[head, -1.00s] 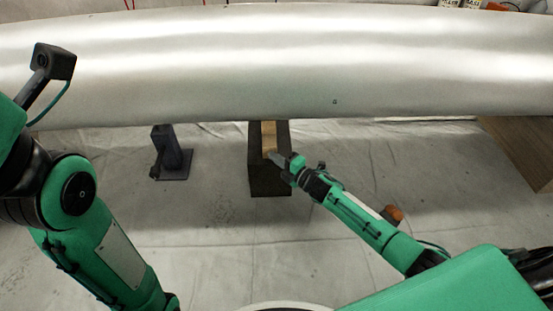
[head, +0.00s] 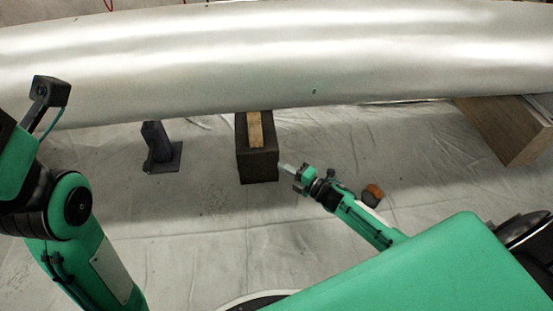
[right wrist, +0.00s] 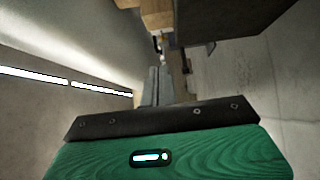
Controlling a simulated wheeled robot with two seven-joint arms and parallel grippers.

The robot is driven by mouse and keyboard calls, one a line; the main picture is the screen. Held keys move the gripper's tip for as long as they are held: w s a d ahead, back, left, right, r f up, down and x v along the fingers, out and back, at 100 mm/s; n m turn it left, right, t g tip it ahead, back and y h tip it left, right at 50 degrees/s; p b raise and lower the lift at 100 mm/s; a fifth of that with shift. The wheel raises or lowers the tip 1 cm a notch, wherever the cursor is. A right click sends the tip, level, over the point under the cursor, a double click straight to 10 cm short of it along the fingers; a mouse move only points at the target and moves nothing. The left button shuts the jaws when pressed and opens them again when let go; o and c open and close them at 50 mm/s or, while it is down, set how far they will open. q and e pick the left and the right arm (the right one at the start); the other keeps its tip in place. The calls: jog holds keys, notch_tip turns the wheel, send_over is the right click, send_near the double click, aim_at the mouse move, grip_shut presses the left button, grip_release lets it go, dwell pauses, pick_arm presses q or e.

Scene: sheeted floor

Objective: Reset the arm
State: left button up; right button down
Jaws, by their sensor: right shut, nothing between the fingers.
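My right gripper (head: 288,169) is shut and empty in the head view. It is just right of the dark block with a wooden strip on top (head: 257,165), apart from it and above the sheeted floor. In the right wrist view the shut fingers (right wrist: 157,85) point ahead, with the dark block (right wrist: 230,18) at the upper right. My left arm (head: 70,205) stands bent at the left of the head view. Its gripper is outside the picture.
A long silvery curved panel (head: 200,65) spans the back. A dark stand (head: 161,150) and a wooden block (head: 505,130) are under it. An orange and dark object (head: 373,194) lies right of my right gripper. The sheeted floor (head: 200,220) in front is mostly clear.

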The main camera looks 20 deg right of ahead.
jog(key=shift+s+d, duration=0.2)
jog(key=shift+s, duration=0.1)
